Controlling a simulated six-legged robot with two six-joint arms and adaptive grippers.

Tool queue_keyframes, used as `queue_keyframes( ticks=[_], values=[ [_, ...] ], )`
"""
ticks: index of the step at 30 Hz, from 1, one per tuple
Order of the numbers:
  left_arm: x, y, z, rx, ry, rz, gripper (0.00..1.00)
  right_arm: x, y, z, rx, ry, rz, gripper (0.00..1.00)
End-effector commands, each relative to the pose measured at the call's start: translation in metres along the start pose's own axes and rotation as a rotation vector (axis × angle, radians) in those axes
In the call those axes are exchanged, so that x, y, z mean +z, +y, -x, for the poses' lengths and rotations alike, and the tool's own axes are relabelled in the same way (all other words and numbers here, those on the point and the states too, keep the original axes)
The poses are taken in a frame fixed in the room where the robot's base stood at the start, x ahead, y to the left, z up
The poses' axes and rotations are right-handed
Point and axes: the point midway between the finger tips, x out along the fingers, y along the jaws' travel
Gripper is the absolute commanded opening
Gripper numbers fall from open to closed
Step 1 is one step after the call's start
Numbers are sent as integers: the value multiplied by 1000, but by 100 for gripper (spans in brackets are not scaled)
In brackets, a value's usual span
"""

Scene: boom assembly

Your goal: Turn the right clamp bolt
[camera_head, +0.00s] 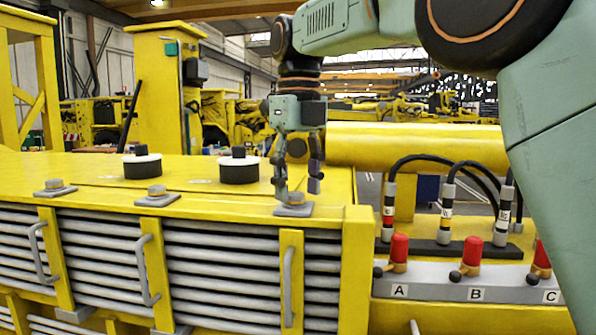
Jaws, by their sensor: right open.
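The right clamp bolt (296,199) is a grey bolt head on a flat grey plate, at the front right corner of the yellow housing top (215,192). Two similar bolts sit to its left, the middle one (157,191) and the left one (54,185). My right gripper (298,190) points straight down above the right bolt with its fingers apart. One finger is at the bolt's left and the other at its right, close to its top. I cannot tell whether the fingers touch it. My left gripper is not in view.
Two black-and-white round caps (238,168) stand on the housing behind the bolts. Grey handles (148,270) stick out at the louvred front. At right, red-capped valves (399,248) labelled A, B, C and black hoses (447,180) stand beside the housing, below a yellow boom (420,146).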

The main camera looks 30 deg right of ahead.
Motion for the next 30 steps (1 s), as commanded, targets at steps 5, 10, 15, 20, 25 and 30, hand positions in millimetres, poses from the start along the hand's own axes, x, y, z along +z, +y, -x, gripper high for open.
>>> queue_keyframes(
  ticks=[5,10,15,20,25,30],
  values=[
    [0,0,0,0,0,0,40,1,0,19,-1,-4,0,51],
    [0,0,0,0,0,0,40,1,0,42,-1,-4,1,51],
    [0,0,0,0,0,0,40,2,0,59,-1,-3,1,51],
    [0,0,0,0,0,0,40,1,0,69,-1,-3,1,51],
    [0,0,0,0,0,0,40,0,0,73,-1,-1,1,51],
    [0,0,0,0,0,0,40,0,0,74,-1,-2,1,51]
  ],
)
